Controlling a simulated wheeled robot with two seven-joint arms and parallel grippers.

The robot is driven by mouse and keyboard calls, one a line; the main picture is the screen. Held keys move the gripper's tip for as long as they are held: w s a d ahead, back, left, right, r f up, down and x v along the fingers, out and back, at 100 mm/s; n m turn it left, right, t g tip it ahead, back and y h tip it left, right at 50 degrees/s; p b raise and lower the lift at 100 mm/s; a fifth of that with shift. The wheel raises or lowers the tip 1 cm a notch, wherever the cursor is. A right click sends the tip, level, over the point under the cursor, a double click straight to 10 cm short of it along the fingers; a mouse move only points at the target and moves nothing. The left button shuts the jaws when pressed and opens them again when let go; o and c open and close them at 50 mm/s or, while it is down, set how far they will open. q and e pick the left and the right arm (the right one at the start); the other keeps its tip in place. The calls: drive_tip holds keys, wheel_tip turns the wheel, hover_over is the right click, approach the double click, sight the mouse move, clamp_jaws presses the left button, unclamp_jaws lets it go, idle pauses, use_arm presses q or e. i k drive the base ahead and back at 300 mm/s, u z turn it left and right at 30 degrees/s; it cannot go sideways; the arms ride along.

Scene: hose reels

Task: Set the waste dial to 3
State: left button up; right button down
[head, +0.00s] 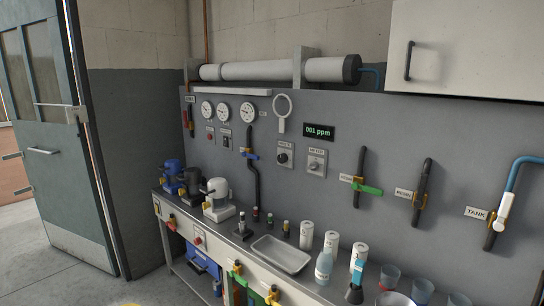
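The waste dial (283,157) is a black knob on a small light plate on the grey wall panel. A small label above it appears to read WASTE. The knob's pointer and number marks are too small to read. A second plate with a paler knob, the meter dial (314,166), is just to its right. Neither of my grippers is in view.
A metal counter (185,217) runs below the panel, with pump-like machines (217,200), a tray (282,254), bottles (323,267) and cups. A display (319,131) reads 001 ppm. Valve handles (368,189) stick out on the right. A door (45,140) stands left; floor there is clear.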

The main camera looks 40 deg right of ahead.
sight(282, 158)
drive_tip(key=z, duration=0.35)
drive_tip(key=i, duration=0.9)
drive_tip(key=z, duration=1.4)
drive_tip(key=i, duration=0.7)
drive_tip(key=z, duration=0.85)
